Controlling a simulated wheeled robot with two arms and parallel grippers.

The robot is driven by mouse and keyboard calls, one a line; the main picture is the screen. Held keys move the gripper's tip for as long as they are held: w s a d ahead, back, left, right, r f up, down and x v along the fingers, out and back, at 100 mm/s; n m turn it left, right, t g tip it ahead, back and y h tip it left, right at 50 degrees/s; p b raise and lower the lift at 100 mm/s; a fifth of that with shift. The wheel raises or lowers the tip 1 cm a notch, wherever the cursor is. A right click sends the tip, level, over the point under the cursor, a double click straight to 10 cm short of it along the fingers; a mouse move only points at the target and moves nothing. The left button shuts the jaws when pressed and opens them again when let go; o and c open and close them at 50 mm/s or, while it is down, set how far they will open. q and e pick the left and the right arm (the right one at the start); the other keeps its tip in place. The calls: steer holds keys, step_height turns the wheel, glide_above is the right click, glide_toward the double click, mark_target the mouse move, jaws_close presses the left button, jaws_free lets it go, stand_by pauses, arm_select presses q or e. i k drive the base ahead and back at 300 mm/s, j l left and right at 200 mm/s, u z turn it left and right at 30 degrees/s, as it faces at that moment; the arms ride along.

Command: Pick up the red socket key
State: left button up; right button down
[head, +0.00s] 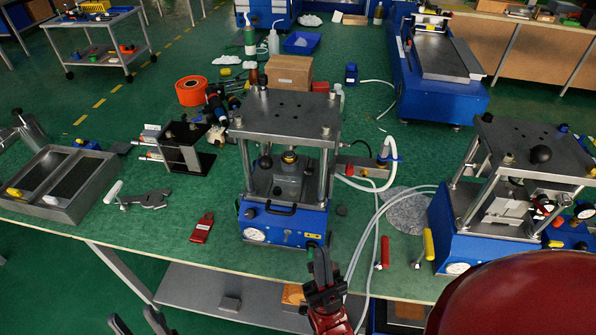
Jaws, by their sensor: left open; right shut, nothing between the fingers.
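A slim red-handled tool (385,251), which looks like the red socket key, stands or lies near the front edge of the green bench, right of the middle press. A similar yellow-handled tool (428,244) is to its right. My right gripper (317,250) is shut and empty, in front of the middle press's blue base and left of the red tool, apart from it. My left gripper (133,322) is open and empty at the bottom edge, below the bench front, far left of the red tool; only its fingertips show.
The middle press (285,222) and the right press (440,245) flank the red tool. Pale hoses (374,235) run just left of it. A flat red piece (202,227) lies left of the middle press. A metal tray (95,190) is at far left. The bench front between them is mostly clear.

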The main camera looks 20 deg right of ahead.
mark_target(382, 262)
steer(key=z, duration=1.4)
steer(key=k+j+z, duration=0.1)
steer(key=k+j, duration=0.15)
steer(key=k, duration=0.3)
steer(key=k+j+z, duration=0.15)
steer(key=k, duration=0.35)
steer(key=i, duration=0.95)
